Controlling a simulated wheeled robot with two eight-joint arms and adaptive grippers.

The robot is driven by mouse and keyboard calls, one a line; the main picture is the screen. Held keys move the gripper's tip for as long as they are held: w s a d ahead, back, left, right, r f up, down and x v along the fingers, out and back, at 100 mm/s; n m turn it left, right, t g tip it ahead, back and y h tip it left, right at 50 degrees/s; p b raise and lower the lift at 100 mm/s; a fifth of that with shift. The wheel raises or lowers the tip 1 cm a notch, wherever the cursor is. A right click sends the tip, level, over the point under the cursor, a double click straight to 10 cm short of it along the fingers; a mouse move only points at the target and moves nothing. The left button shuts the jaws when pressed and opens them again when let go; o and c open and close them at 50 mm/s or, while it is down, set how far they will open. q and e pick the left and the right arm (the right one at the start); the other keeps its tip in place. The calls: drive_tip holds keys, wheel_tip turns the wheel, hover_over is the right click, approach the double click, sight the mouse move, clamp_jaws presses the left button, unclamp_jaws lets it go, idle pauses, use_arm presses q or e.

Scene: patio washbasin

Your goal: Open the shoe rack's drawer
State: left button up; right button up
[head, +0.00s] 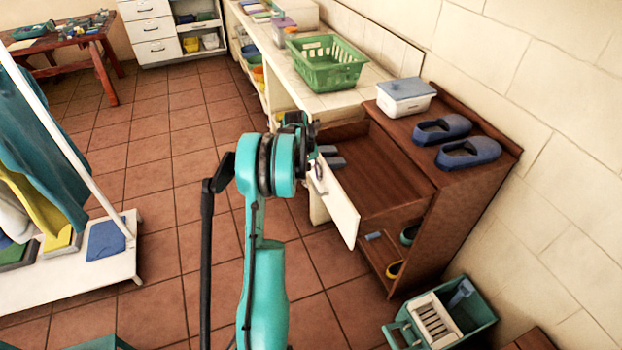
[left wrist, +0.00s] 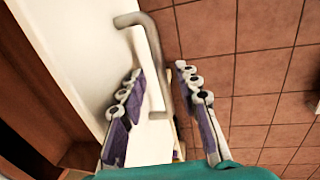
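The brown wooden shoe rack (head: 470,131) stands against the wall at the right in the head view. Its drawer, with a white front (head: 341,208), is pulled well out toward the left, and its brown inside shows. My left gripper (head: 312,150) is at the outer face of the drawer front, partly hidden by my teal arm. In the left wrist view, the fingers of my left gripper (left wrist: 159,72) are apart, one on each side of the grey bar handle (left wrist: 164,70) on the white front (left wrist: 85,55). My right gripper is not in view.
Blue shoes (head: 468,153) and a white box with a grey-blue lid (head: 406,97) stand on the rack. A green basket (head: 326,66) is on the counter behind. A teal crate (head: 470,310) is on the floor at lower right. The tiled floor left of the drawer is clear.

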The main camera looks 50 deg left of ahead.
use_arm(q)
wheel_tip(320, 180, up, 11)
drive_tip(key=s, duration=0.2)
drive_tip(key=shift+a+r, duration=0.15)
drive_tip(key=shift+a, duration=0.25)
drive_tip(key=s+d+r+m+t+y, duration=0.1)
drive_tip(key=d+r+m, duration=0.25)
drive_tip(key=d, duration=0.75)
drive_tip(key=s+d+r+m+t, duration=0.15)
drive_tip(key=d+r, duration=0.35)
drive_tip(key=d, duration=0.7)
drive_tip(key=s+d+f+m+t, duration=0.1)
drive_tip(key=s+d+m, duration=0.3)
drive_tip(key=d, duration=0.5)
drive_tip(key=s+d+f+m+t, duration=0.1)
drive_tip(key=s+d+f+m, duration=0.3)
drive_tip(key=s+d, duration=0.5)
drive_tip(key=shift+s+d+t, duration=0.2)
drive_tip(key=shift+d+t, duration=0.05)
drive_tip(key=shift+t, duration=0.1)
drive_tip(key=shift+a, duration=0.1)
